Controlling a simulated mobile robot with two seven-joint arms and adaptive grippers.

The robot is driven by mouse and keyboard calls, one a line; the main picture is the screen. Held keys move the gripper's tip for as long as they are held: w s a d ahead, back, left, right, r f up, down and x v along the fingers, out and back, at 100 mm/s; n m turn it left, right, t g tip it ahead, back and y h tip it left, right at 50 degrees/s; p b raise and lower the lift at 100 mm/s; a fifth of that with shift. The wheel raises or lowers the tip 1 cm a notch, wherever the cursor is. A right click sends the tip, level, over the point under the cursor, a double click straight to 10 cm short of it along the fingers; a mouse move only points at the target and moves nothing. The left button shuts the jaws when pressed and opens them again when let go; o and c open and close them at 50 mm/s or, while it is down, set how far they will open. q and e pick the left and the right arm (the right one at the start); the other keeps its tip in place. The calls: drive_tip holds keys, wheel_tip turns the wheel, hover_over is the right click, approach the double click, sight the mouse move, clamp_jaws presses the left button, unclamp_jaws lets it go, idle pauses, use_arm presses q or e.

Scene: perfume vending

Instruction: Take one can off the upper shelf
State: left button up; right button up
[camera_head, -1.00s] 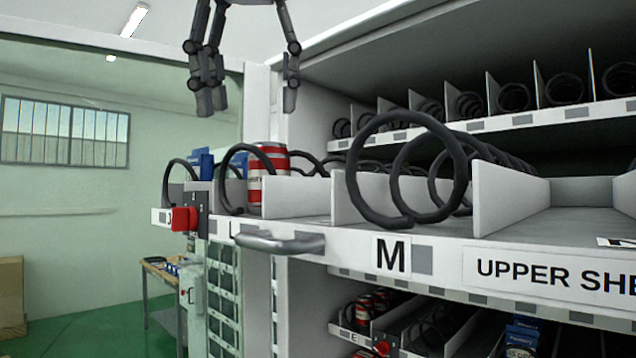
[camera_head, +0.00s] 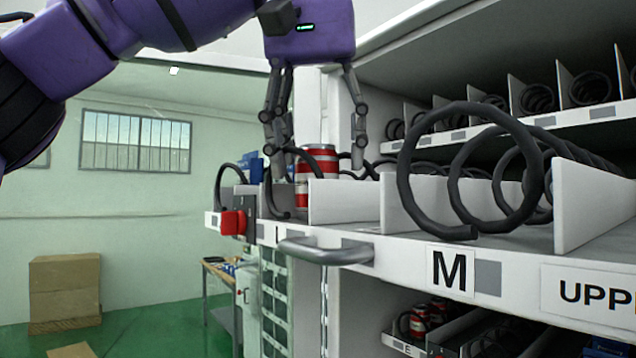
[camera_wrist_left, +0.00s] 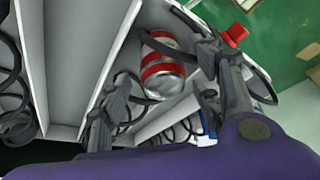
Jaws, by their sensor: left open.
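A red and white can (camera_head: 316,180) stands upright in a slot of the pulled-out upper shelf (camera_head: 400,262), with a dark spiral coil around its front. My left gripper (camera_head: 316,158) comes down from above with its fingers spread, one on each side of the can in the head view. In the left wrist view the can (camera_wrist_left: 163,68) shows between and beyond the open fingers (camera_wrist_left: 160,120). Whether the fingers touch the can I cannot tell. My right gripper is not in view.
Large spiral coils (camera_head: 465,170) and white dividers fill the shelf to the right. A metal handle (camera_head: 325,250) and a red block (camera_head: 232,222) stick out at the front. More cans (camera_head: 425,315) sit on a lower shelf. Boxes (camera_head: 65,290) stand on the floor at left.

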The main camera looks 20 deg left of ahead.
use_arm(q)
drive_tip(key=shift+w+a+f, duration=0.1)
drive_tip(key=shift+f, duration=0.2)
drive_tip(key=c, duration=1.3)
drive_tip(key=shift+r, duration=0.15)
